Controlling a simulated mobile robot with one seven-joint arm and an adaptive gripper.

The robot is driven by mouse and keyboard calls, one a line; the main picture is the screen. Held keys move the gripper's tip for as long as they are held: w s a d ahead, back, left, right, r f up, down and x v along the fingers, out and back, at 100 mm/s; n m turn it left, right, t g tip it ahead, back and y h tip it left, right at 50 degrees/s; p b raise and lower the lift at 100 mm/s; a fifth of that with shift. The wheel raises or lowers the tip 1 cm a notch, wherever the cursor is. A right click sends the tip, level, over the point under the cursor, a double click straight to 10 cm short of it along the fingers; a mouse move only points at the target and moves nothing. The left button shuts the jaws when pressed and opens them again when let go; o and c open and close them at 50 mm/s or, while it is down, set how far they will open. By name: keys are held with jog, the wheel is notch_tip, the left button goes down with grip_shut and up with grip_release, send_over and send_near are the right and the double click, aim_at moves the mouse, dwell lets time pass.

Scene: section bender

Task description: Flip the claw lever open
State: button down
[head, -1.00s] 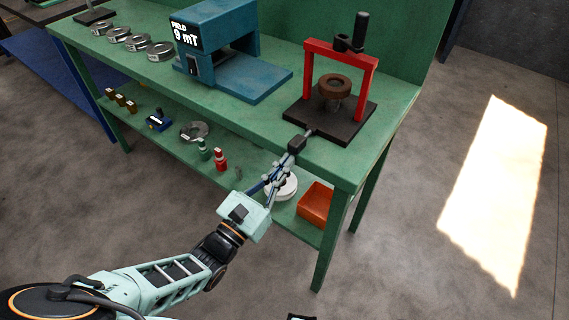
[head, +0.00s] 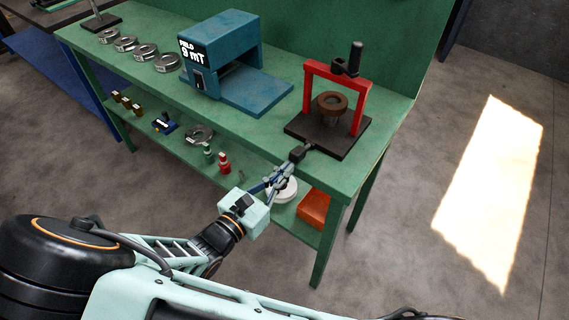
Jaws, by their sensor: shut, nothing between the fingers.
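The bender stands near the bench's right end, with a dark base plate (head: 340,140), a red frame (head: 340,80) and a brown ring (head: 331,104) inside the frame. A short lever with a black block-shaped grip (head: 298,153) sticks out from the base's front left corner, over the bench's front edge. I take this to be the claw lever. My gripper (head: 288,166) is shut and empty, with its fingertips right at the grip's lower left side. I cannot tell whether they touch it.
A blue field meter box (head: 220,50) stands left of the bender on the green bench (head: 160,90). Several metal rings lie farther left. The lower shelf holds bottles, a white round item (head: 284,190) and an orange bin (head: 315,208). Open floor lies to the right.

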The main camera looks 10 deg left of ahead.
aim_at(292, 157)
notch_tip(292, 157, up, 4)
jog(key=g+p, duration=0.1)
jog(key=p, duration=0.1)
jog(key=g+p, duration=0.1)
jog(key=p, duration=0.2)
jog(key=shift+w+d+f+g+y, duration=0.2)
jog(key=shift+g+y, duration=0.1)
jog(key=shift+y, duration=0.1)
jog(key=g+p, duration=0.1)
jog(key=r+p, duration=0.1)
jog(key=shift+w+r+g+y+p, duration=0.25)
jog(key=shift+g+y+p, duration=0.05)
jog(key=shift+g+y, duration=0.1)
jog(key=shift+w+d+r+p, duration=0.25)
jog(key=shift+w+r+p, duration=0.2)
jog(key=shift+r, duration=0.4)
jog(key=shift+w, duration=0.1)
